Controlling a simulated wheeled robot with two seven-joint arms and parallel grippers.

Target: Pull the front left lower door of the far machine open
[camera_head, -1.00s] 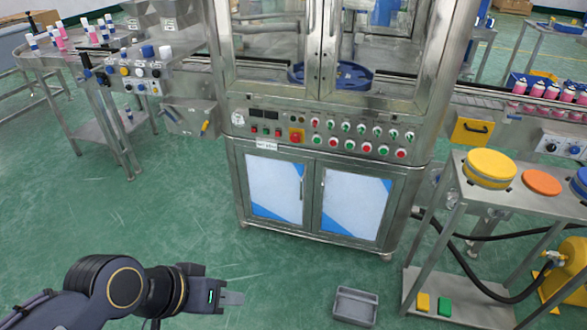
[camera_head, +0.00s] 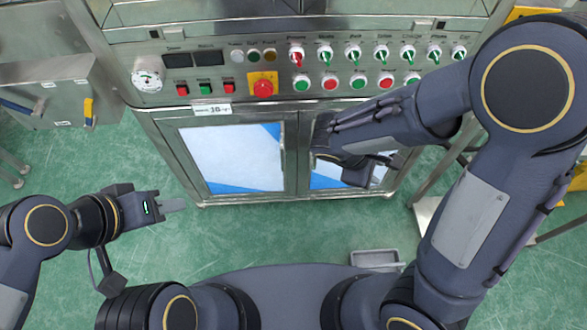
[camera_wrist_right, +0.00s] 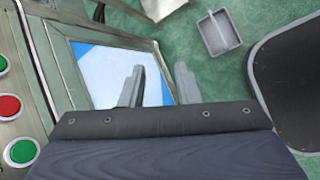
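The far machine's lower cabinet has two framed doors with white and blue panels. The front left lower door (camera_head: 232,157) looks closed, with its vertical handle (camera_head: 283,157) on its right edge, close to the seam. My right gripper (camera_head: 320,145) is in front of the right-hand door, just right of that handle, apart from it in the picture. In the right wrist view my right gripper (camera_wrist_right: 160,84) is open, its two fingers apart with nothing between them, over a door panel. My left gripper (camera_head: 174,206) is left of and below the door; its fingers overlap in view.
Above the doors is a control panel with buttons, knobs and a red emergency stop (camera_head: 263,88). A grey tray (camera_head: 376,257) lies on the floor at lower right, also visible in the right wrist view (camera_wrist_right: 218,32). Green floor is free before the left door.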

